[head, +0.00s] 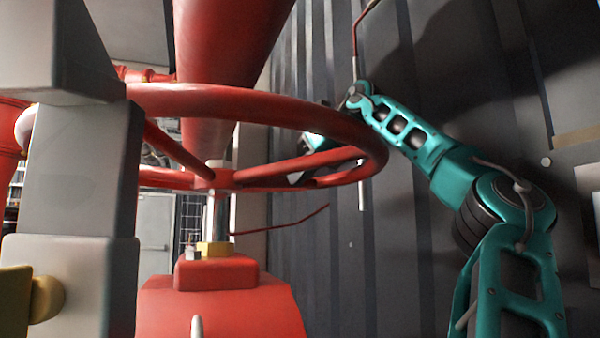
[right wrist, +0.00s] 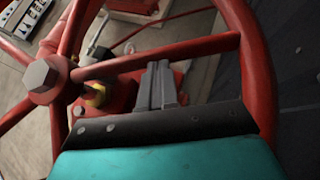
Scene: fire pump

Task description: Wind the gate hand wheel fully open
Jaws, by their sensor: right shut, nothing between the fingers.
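The gate hand wheel (head: 255,103) is a large red ring with spokes, seen from slightly below in the head view. Its hub (head: 212,178) sits on a pale upright stem (head: 217,212). My right gripper (head: 298,177) is at the wheel's right side, partly hidden behind the rim and spokes. In the right wrist view its grey fingers (right wrist: 160,86) are together and empty, inside the rim and close to a red spoke (right wrist: 165,56). I cannot tell whether they touch the spoke. The hub's bolt (right wrist: 40,75) shows at the left there. My left gripper is not in view.
Below the wheel are a yellow nut (head: 213,248) and a red valve body (head: 220,305). A thick red pipe (head: 225,40) rises behind. A dark ribbed wall (head: 395,260) stands close on the right.

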